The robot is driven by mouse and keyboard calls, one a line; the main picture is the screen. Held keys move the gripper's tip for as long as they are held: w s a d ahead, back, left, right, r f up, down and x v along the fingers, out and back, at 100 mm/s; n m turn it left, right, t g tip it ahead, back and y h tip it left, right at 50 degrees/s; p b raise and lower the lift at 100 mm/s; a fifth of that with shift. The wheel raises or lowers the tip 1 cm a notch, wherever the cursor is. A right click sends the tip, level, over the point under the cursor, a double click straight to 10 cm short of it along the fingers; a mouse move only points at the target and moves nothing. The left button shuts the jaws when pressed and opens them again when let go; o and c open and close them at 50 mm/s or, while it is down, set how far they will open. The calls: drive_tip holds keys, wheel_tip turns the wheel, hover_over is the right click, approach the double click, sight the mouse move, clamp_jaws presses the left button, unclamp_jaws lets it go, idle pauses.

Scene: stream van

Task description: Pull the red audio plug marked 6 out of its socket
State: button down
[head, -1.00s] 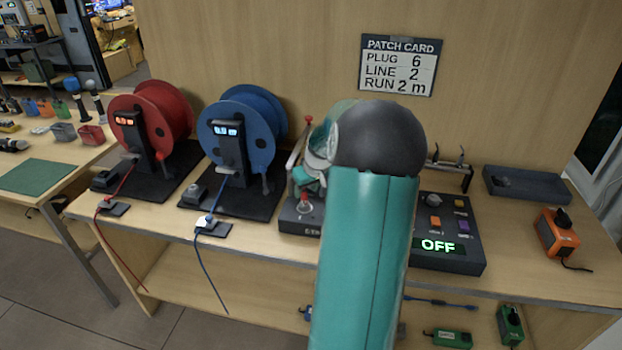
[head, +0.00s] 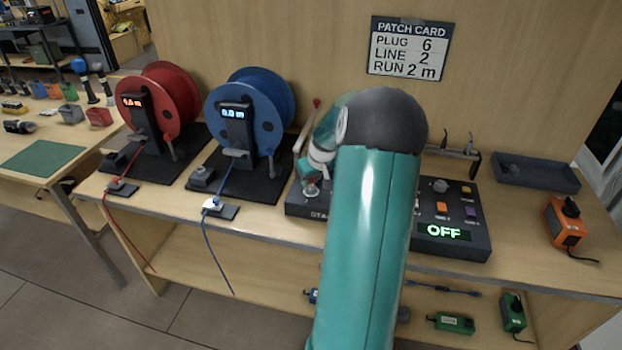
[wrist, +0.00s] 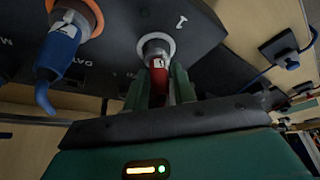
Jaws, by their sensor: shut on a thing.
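In the wrist view a red plug (wrist: 158,78) with a small white label stands at a socket with a pale ring (wrist: 155,46) on a dark panel. The mark on its label is too small to read for certain. My gripper (wrist: 160,88) is shut on the red plug, one green finger on each side. I cannot tell whether the plug is fully seated. In the head view my arm hides the plug and most of the dark box (head: 296,203) at the middle of the bench.
A blue plug (wrist: 58,52) and an orange-ringed socket sit close left of my gripper in the wrist view. Red (head: 165,105) and blue (head: 262,110) cable reels stand on the left. A control box (head: 465,250) showing OFF stands right. The patch card (head: 410,49) reads plug 6.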

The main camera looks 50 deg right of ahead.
drive_tip(key=shift+r, duration=1.55)
drive_tip(key=shift+r, duration=1.45)
drive_tip(key=shift+a, duration=0.1)
